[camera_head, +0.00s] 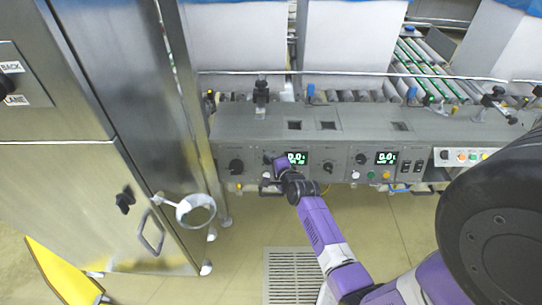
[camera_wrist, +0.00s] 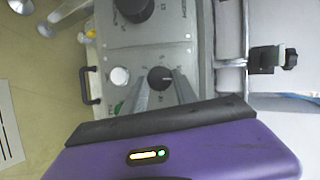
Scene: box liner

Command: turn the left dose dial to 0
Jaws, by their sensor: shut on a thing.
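The left dose dial (camera_wrist: 160,77) is a small black knob on the grey control panel, with a pale mark pointing right in the wrist view. My gripper (camera_wrist: 163,84) has its two grey fingers on either side of the dial, shut on it. In the head view my gripper (camera_head: 275,165) is at the panel front, just left of the left green display (camera_head: 297,158), and largely hides the dial. That display appears to read 0.0, with smaller digits below that I cannot read clearly.
A larger black knob (camera_head: 236,166) is left of my gripper, and another dial (camera_head: 327,167) is right of the display. A white button (camera_wrist: 119,76) and a black handle (camera_wrist: 90,85) are near the dial. A steel cabinet (camera_head: 60,180) stands at left.

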